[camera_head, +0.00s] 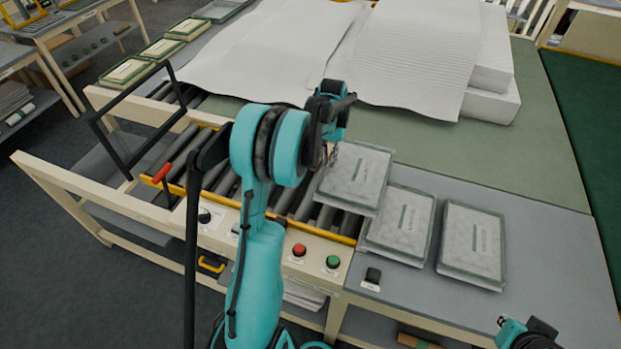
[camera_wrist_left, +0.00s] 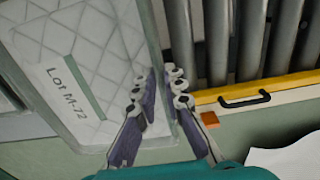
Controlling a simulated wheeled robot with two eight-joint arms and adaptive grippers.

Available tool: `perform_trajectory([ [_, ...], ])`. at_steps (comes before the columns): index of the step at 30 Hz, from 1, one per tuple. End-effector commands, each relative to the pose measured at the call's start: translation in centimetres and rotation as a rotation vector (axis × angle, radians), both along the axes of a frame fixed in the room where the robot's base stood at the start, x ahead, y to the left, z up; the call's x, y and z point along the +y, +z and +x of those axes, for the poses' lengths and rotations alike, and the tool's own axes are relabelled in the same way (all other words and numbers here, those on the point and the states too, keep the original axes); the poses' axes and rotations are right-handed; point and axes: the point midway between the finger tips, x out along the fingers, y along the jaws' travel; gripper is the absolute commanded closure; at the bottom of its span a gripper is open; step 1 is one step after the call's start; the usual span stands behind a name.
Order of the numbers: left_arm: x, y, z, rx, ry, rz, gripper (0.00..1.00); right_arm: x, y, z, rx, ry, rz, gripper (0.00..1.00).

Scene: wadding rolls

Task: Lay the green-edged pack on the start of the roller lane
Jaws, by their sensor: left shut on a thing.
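My left gripper (camera_head: 324,160) is shut on the edge of a grey quilted pack (camera_head: 362,176) with a green-grey border and a green stripe. In the left wrist view the fingers (camera_wrist_left: 167,105) straddle the pack's (camera_wrist_left: 85,45) edge, and its label reads "Lot M-72". The held pack is beside and partly over the right end of the roller lane (camera_head: 283,197). Its height above the rollers is hard to tell. My teal left arm hides part of the lane. My right gripper (camera_head: 527,330) is partly in view at the bottom right; its fingers are unclear.
Two similar packs, one nearer (camera_head: 402,226) and one further right (camera_head: 473,243), lie on the grey table (camera_head: 550,275). White wadding sheets (camera_head: 270,50) cover the back. A yellow rail (camera_head: 325,232), red button (camera_head: 299,250) and green button (camera_head: 333,262) line the lane's front. A black frame (camera_head: 118,150) stands left.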

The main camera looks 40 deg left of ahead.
Motion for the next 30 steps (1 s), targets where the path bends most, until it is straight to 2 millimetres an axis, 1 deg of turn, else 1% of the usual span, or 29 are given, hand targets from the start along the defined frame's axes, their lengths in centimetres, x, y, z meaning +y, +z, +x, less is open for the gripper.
perform_trajectory([
  [1,1.2,-0.9,-0.8,0.0,0.005,0.0,1.0,0.0,-0.2,0.0,0.0,0.0,0.0,1.0],
  [3,2.5,-1.8,-1.8,0.0,0.006,0.0,1.0,0.0,-0.3,0.0,0.0,0.0,0.0,1.0],
  [6,3.9,-2.9,-2.9,0.0,0.004,0.0,1.0,0.0,-0.4,0.0,0.0,0.0,0.0,1.0],
  [9,4.9,-3.6,-3.6,0.0,0.003,0.0,1.0,0.0,-0.4,0.0,0.0,0.0,0.0,1.0],
  [14,5.3,-4.3,-3.9,0.0,0.0,0.0,1.0,0.0,-0.5,0.0,0.0,0.0,0.0,1.0],
  [17,5.3,-5.5,-3.9,0.0,0.0,0.0,1.0,0.0,-0.7,0.0,0.0,0.0,0.0,1.0],
  [21,5.3,-7.6,-3.9,0.0,0.0,0.0,1.0,0.0,-0.9,0.0,0.0,0.0,0.0,1.0],
  [22,5.3,-7.8,-3.9,0.0,0.0,0.0,1.0,0.0,-0.9,0.0,0.0,0.0,0.0,1.0],
  [30,5.2,-8.0,-3.9,0.0,0.0,0.0,1.0,0.0,-0.9,0.0,0.0,0.0,0.0,1.0],
])
